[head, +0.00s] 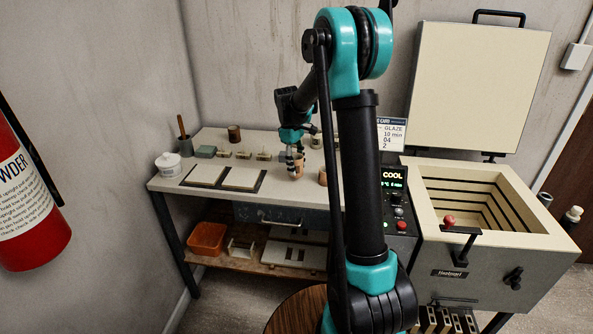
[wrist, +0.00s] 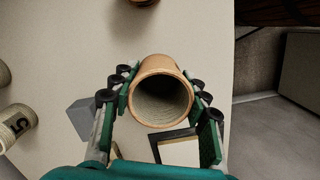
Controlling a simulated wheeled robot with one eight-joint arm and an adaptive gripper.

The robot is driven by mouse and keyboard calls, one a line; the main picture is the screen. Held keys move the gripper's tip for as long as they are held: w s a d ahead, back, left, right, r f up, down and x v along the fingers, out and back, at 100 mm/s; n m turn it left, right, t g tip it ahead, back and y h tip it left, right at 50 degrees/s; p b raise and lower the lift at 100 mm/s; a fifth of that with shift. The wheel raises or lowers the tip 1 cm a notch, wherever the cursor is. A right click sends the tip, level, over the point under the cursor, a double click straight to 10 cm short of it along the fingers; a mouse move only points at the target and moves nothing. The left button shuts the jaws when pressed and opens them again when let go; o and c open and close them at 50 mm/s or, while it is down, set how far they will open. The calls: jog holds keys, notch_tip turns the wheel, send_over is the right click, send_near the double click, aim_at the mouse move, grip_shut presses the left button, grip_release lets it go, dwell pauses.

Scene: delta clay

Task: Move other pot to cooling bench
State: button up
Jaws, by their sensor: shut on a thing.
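My gripper (head: 293,158) is shut on a terracotta pot (head: 299,166) over the right part of the bench (head: 210,188). In the wrist view the pot (wrist: 164,63) is between my gripper's fingers (wrist: 163,100), its open mouth facing the camera and its inside empty. I cannot tell whether its base touches the bench. A second terracotta pot (head: 323,177) stands to its right near the bench's front edge, partly hidden by my arm. The open kiln (head: 500,255) stands to the right.
Two dark-framed pale tiles (head: 243,179) lie left of the held pot. A white tub (head: 168,163), a tool crock (head: 185,146) and a brown pot (head: 234,133) stand farther left and back. An orange bin (head: 207,238) sits on the lower shelf. A fire extinguisher (head: 28,200) is at far left.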

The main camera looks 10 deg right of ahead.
jog(key=shift+f, duration=1.15)
jog(key=shift+f, duration=0.15)
jog(key=o, duration=1.2)
notch_tip(320, 180, up, 12)
jog(key=w+a, duration=0.1)
jog(key=s+d+f+m+t, duration=0.1)
jog(key=s+f+m, duration=0.2)
jog(key=s, duration=0.7)
jog(key=s+d+f+m+t+y, duration=0.1)
jog(key=s+d+f+m+t, duration=0.1)
jog(key=s+f, duration=0.4)
jog(key=s+d+f+m+t, duration=0.2)
jog(key=s+f+m, duration=0.2)
jog(key=s, duration=1.1)
jog(key=shift+s+f+m, duration=0.35)
jog(key=shift+m, duration=0.05)
